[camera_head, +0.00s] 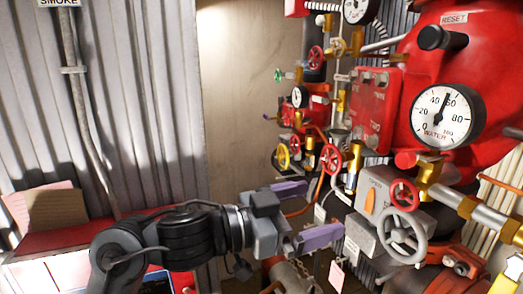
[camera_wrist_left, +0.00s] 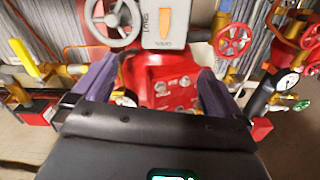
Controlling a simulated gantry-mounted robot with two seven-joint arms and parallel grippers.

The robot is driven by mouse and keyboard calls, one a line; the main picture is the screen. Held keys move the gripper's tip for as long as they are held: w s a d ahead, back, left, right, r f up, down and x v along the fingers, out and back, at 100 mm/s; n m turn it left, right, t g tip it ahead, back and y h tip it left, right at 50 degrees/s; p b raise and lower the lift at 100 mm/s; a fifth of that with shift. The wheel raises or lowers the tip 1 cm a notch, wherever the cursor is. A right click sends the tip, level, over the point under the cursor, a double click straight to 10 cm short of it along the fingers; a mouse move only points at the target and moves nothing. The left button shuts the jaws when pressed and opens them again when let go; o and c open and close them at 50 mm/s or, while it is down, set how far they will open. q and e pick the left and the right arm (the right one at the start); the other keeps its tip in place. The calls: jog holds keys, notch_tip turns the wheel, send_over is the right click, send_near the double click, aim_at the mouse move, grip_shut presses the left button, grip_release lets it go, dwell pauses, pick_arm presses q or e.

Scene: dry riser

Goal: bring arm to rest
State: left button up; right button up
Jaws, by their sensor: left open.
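My left arm comes in from the lower left in the head view. Its gripper (camera_head: 306,213) is open, with two purple fingers spread apart and nothing seen between them. It is in front of the lower pipework, left of the grey valve box. In the left wrist view the open gripper (camera_wrist_left: 152,88) shows a purple finger at each side, with a red panel (camera_wrist_left: 160,72) beyond the gap. My right gripper is not in view.
A grey handwheel (camera_head: 401,236), a red wheel (camera_head: 404,194) and a yellow wheel (camera_head: 282,156) stand among the pipes. A water gauge (camera_head: 437,115) is on the red tank (camera_head: 485,60). A red-topped bench (camera_head: 60,232) is at left. Open space lies before the beige wall (camera_head: 240,100).

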pick_arm(q)
jog(key=s+a+f+n+y, duration=0.15)
jog(key=f+n, duration=0.25)
jog(key=f, duration=1.2)
jog(key=s+a+f+n+y, duration=0.15)
jog(key=f+n, duration=0.25)
jog(key=f, duration=1.2)
jog(key=s+a+f+n+t+y+p, duration=0.1)
jog(key=s+a+f+n+y, duration=0.2)
jog(key=f, duration=0.4)
jog(key=s+a+f+n+t+y, duration=0.1)
jog(key=s+a+f+n+t, duration=0.1)
jog(key=s+a+f, duration=0.3)
jog(key=s+a+f+g+y, duration=0.2)
jog(key=s+a+g+y, duration=0.1)
jog(key=s+a, duration=0.5)
jog(key=s+a+f+g+y, duration=0.2)
jog(key=s+a+f+y, duration=0.1)
jog(key=s+a+y, duration=0.3)
jog(key=s+a, duration=0.2)
jog(key=a, duration=0.2)
jog(key=shift+a+f+n+g+y, duration=0.2)
jog(key=shift+n+g+y, duration=0.1)
jog(key=shift+g, duration=0.1)
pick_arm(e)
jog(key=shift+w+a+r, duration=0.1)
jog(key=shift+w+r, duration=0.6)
pick_arm(q)
jog(key=shift+w, duration=0.1)
